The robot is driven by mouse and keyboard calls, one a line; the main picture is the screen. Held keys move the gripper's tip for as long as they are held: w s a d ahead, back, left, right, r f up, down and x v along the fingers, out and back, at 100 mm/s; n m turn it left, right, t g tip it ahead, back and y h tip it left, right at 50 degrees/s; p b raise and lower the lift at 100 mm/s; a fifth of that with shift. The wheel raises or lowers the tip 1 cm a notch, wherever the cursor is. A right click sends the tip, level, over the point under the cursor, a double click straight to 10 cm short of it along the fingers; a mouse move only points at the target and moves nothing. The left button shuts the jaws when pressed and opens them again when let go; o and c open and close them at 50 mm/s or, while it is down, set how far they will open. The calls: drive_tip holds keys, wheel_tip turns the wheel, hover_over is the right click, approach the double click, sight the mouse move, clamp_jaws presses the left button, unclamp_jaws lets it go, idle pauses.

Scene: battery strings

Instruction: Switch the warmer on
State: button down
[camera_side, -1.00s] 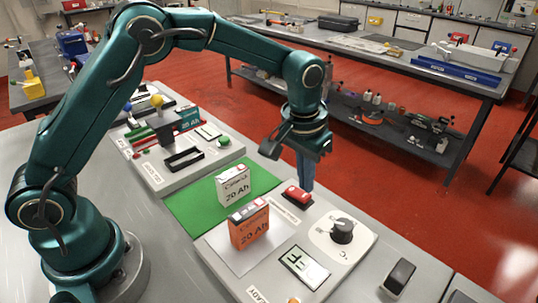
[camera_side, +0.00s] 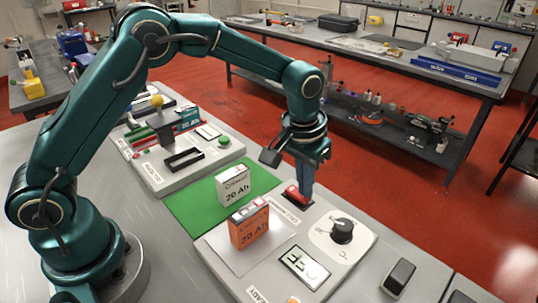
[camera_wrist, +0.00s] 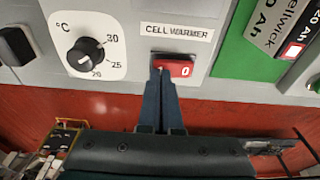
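The warmer switch is a red rocker (camera_side: 293,196) in a dark frame on the grey panel. In the wrist view the rocker (camera_wrist: 182,70) sits under the label "CELL WARMER", with a "0" on its right end. My gripper (camera_side: 304,198) points down with its dark blue fingers together and empty. In the wrist view the fingertips (camera_wrist: 162,72) overlap the left part of the rocker and hide it. They look at or very near its surface; I cannot tell whether they touch.
A black temperature dial (camera_side: 342,230) is on a white plate beside the switch. A display (camera_side: 302,266) lies in front. An orange battery (camera_side: 249,225) stands on a pale pad, and a white battery (camera_side: 233,185) stands on a green mat (camera_side: 180,206). A dark block (camera_side: 398,276) lies at the right.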

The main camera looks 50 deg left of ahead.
drive_tip(key=shift+f, duration=0.2)
drive_tip(key=shift+r, duration=3.5)
